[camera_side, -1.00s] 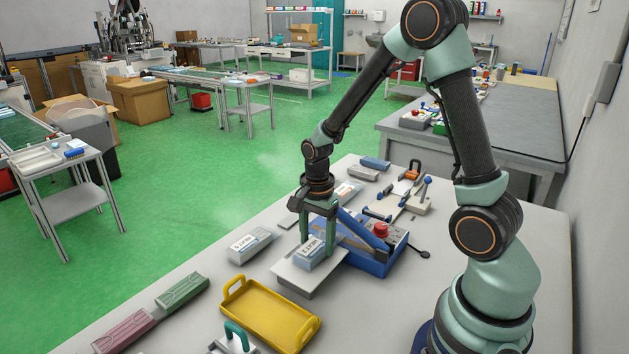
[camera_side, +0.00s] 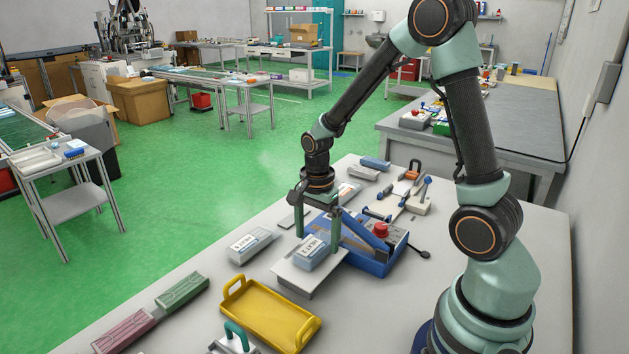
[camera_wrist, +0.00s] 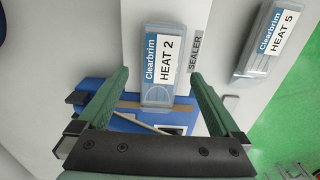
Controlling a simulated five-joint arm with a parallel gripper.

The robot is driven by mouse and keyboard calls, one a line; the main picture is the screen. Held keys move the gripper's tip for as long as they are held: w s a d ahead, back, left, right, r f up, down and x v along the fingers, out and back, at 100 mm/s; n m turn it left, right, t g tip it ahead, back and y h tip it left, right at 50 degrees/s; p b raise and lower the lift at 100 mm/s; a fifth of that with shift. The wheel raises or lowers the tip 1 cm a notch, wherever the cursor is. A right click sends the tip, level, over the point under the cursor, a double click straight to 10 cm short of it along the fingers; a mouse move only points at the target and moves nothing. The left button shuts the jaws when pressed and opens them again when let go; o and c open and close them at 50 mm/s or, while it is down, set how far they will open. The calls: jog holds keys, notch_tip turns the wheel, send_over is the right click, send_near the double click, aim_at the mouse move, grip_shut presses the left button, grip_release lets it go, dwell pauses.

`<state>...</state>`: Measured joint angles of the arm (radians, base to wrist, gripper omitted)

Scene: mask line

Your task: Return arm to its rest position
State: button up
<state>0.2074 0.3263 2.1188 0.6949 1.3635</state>
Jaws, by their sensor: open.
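My gripper (camera_side: 318,220) is open, its two green fingers spread and empty, over the front of the blue sealer (camera_side: 372,245) in the side view. A clear pack labelled "HEAT 2" (camera_side: 313,252) lies on the sealer's pale front plate (camera_side: 292,275). In the wrist view the pack (camera_wrist: 161,62) lies ahead of the fingertips and between their lines, with free space on both sides. The gripper (camera_wrist: 159,82) is not touching it there. Part of the sealer is hidden behind the gripper.
A pack labelled "HEAT 5" (camera_wrist: 268,45) lies beside the sealer. A yellow tray (camera_side: 268,318), a pink block (camera_side: 124,331) and a green block (camera_side: 182,291) sit toward the front. Clamps and a blue-knobbed fixture (camera_side: 422,197) stand behind the sealer.

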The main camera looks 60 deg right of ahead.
jog(key=shift+r, duration=0.3)
jog(key=shift+r, duration=3)
jog(key=shift+r, duration=0.1)
jog(key=s+a+r+n+t, duration=0.2)
jog(key=r+n, duration=0.3)
jog(key=n, duration=0.4)
jog(key=s+a+r+n+t, duration=0.3)
jog(key=s+a+r+n, duration=0.1)
jog(key=n, duration=0.5)
notch_tip(320, 180, up, 2)
jog(key=shift+s+a+r+t, duration=0.1)
jog(key=shift+s+a+t, duration=0.2)
jog(key=shift+a, duration=0.4)
